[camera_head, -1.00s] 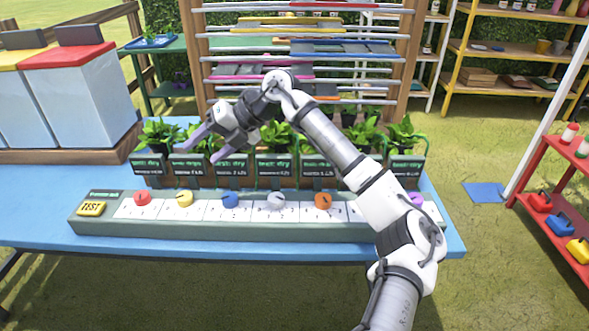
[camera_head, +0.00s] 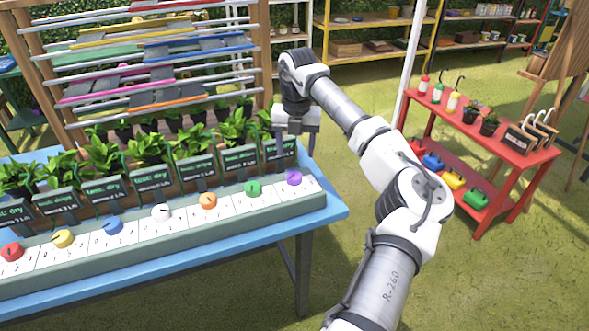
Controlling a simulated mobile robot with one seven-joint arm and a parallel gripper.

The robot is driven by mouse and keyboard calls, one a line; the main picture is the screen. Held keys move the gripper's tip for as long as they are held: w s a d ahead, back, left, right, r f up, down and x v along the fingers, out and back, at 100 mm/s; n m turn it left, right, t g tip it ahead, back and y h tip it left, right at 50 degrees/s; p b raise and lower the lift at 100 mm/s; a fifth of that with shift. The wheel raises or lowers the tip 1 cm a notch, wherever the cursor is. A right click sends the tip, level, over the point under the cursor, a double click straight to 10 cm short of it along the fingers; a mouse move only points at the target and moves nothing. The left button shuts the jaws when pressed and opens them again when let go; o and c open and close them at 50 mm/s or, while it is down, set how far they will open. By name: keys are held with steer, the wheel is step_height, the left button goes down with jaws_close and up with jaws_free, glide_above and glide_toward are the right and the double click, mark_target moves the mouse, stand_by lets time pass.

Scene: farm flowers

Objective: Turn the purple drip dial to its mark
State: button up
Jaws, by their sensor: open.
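The purple drip dial (camera_head: 294,178) is the rightmost knob on the long grey-green dial panel (camera_head: 262,213), near the right end of the blue table. White scale cards with small marks lie under the dials; the marks at the purple dial are too small to read. My gripper (camera_head: 295,153) points down above and just behind the purple dial, with its purple-grey fingers apart and nothing seen between them. I cannot tell whether a finger touches the dial or the label behind it.
Green (camera_head: 252,188), orange (camera_head: 208,200), white (camera_head: 161,212) and other dials sit to the left. Labelled plant boxes (camera_head: 196,172) stand close behind the panel. A red shelf table (camera_head: 480,140) with bottles stands right. Grass beyond the blue table's right end (camera_head: 330,207) is clear.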

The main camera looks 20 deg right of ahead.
mark_target(294, 174)
step_height(294, 174, down, 8)
steer(key=shift+a+f+p, duration=0.1)
steer(key=shift+f+p, duration=0.05)
steer(key=shift+p, duration=0.5)
steer(key=c, duration=1)
